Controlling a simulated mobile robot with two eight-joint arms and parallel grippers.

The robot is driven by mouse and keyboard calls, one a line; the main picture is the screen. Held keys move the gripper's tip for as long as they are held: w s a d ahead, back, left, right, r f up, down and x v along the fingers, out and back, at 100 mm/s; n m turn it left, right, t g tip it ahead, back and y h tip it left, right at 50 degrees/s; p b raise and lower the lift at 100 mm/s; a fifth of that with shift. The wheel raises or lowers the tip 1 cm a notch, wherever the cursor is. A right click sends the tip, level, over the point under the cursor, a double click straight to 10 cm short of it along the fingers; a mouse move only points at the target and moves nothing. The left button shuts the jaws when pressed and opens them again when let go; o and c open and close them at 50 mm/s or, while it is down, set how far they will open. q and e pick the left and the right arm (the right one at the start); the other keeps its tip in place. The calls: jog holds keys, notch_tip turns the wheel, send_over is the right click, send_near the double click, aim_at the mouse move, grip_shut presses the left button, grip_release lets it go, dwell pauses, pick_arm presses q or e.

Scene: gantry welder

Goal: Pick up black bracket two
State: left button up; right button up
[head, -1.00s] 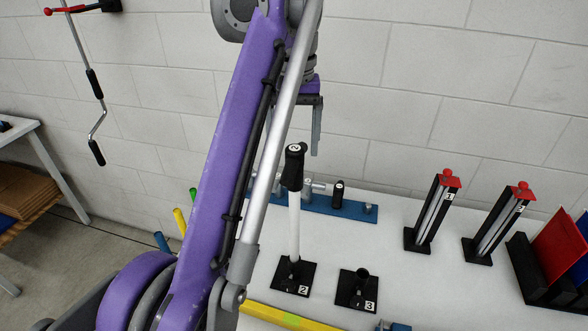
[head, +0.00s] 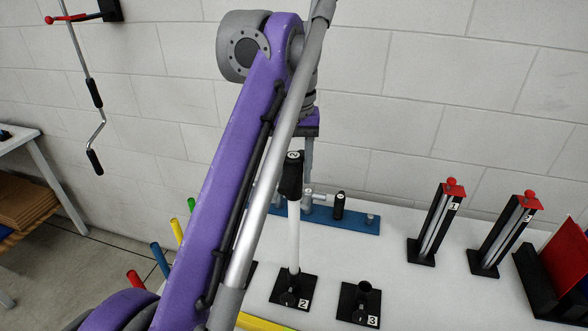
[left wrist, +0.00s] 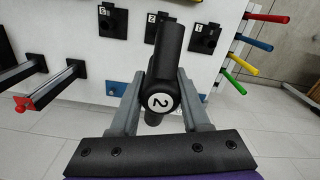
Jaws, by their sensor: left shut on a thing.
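Black bracket two (head: 291,178) sits at the top of an upright white rod, which rises from the black base marked 2 (head: 290,291). In the left wrist view, bracket two (left wrist: 160,101) shows its round white "2" label between my two fingers. My left gripper (left wrist: 162,90) is shut on the bracket, with one finger on each side of it. In the head view, my left gripper (head: 306,165) hangs straight down there. Its other finger is hidden, and my purple arm covers part of the scene on the left. My right gripper is not in view.
The black base marked 3 (head: 358,303) stands to the right. A blue rack (head: 360,226) with upright parts lies behind the rod. Two red-topped black stands (head: 435,222) are at the right, beside a black holder with red plates. The white table (head: 410,300) is clear between them.

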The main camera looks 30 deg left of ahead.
pick_arm(q)
grip_shut()
